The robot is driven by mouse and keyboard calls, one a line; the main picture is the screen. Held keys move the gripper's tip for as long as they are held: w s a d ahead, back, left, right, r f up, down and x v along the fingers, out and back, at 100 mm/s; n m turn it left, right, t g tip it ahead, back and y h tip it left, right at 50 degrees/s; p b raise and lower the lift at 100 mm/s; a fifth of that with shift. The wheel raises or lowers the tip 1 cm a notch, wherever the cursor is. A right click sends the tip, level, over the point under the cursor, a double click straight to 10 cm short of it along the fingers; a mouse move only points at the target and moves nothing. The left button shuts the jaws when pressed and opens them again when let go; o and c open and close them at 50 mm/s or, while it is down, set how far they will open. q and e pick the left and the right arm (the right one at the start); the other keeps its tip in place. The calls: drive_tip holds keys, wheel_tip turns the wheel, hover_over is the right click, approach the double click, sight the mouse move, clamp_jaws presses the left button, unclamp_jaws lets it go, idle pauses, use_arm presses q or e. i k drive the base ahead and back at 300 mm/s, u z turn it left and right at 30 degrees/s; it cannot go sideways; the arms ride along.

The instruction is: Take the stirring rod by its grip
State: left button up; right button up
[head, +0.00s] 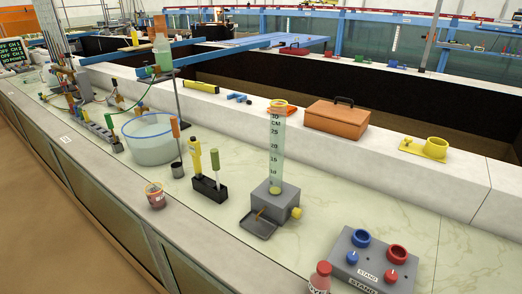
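An upright rod with an orange grip (175,127) stands at the right side of a blue-rimmed clear tub (152,150). Its lower end reaches a small dark cup (177,170). A black holder (208,189) just right of it carries a yellow tool (196,155) and a tool with a green grip (215,159), both upright. I cannot tell for certain which of these is the stirring rod; the orange-gripped one looks most like a rod. Neither of my grippers is in view.
A tall clear scaled cylinder (276,150) stands on a grey block (275,203). A small jar (155,194) is near the front edge. A grey stand with blue and red rings (372,262) and a red-capped bottle (320,278) are at lower right. An orange case (337,118) lies on the ledge.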

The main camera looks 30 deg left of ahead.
sight(214, 152)
drive_tip(key=u, duration=1.2)
drive_tip(key=k, duration=1.2)
drive_tip(key=u, duration=1.2)
drive_tip(key=i, duration=2.55)
drive_tip(key=z, duration=1.15)
